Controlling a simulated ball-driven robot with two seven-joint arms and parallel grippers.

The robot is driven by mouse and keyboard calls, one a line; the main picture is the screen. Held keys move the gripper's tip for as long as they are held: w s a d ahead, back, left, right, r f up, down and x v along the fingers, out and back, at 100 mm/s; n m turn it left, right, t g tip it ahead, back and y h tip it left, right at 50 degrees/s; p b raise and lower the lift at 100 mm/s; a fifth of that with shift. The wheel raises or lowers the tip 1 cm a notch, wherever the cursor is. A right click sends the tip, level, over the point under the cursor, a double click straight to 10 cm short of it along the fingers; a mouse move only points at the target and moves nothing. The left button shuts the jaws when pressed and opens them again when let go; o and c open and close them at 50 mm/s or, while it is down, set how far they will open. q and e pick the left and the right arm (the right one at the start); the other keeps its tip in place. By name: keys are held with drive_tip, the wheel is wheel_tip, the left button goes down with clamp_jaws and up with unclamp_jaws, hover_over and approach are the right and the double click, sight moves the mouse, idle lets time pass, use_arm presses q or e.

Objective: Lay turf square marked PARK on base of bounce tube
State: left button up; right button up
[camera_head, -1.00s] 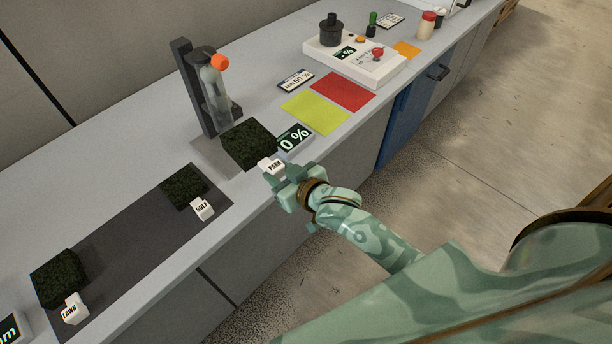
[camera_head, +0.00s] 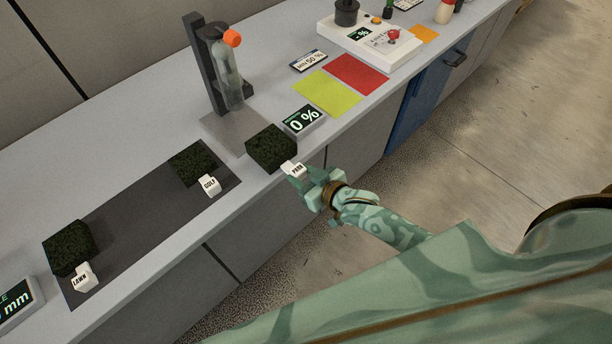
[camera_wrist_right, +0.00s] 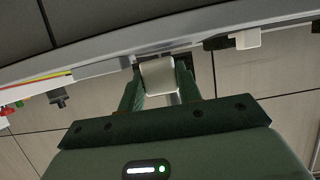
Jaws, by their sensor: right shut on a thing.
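The PARK turf square (camera_head: 270,149) is a dark green block with a white tag marked PARK (camera_head: 293,168). My right gripper (camera_head: 297,176) is shut on this tag, which also shows between the fingers in the right wrist view (camera_wrist_right: 158,76). The turf is in front of the bounce tube's grey base plate (camera_head: 226,132), toward the counter's front edge, and hides part of that plate's near corner. I cannot tell its exact height. The clear bounce tube (camera_head: 228,72) stands upright on a dark post and has an orange part at its top. My left gripper is not in view.
A 0 % display (camera_head: 304,121) stands close right of the turf. GOLF turf (camera_head: 193,163) and LAWN turf (camera_head: 69,247) lie on a dark mat (camera_head: 140,222) to the left. Yellow (camera_head: 327,93) and red (camera_head: 358,74) squares lie beyond the display. The base plate looks bare.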

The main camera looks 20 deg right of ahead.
sight(266, 144)
drive_tip(key=w+a+b, duration=0.1)
drive_tip(key=w, duration=0.2)
drive_tip(key=w+a+b, duration=0.1)
drive_tip(key=w, duration=0.3)
drive_tip(key=w+a+b, duration=0.1)
drive_tip(key=w+a, duration=0.1)
drive_tip(key=w, duration=0.2)
drive_tip(key=shift+w+f, duration=0.25)
drive_tip(key=shift+w+a+r+b, duration=0.1)
drive_tip(key=shift+w+a+b, duration=0.15)
drive_tip(key=shift+w, duration=0.3)
drive_tip(key=shift+w+a+b, duration=0.15)
drive_tip(key=shift+w+a, duration=0.05)
drive_tip(key=shift+w, duration=0.3)
drive_tip(key=shift+f+b, duration=0.35)
drive_tip(key=shift+f, duration=0.15)
drive_tip(key=o, duration=1.4)
drive_tip(key=shift+s+r, duration=0.1)
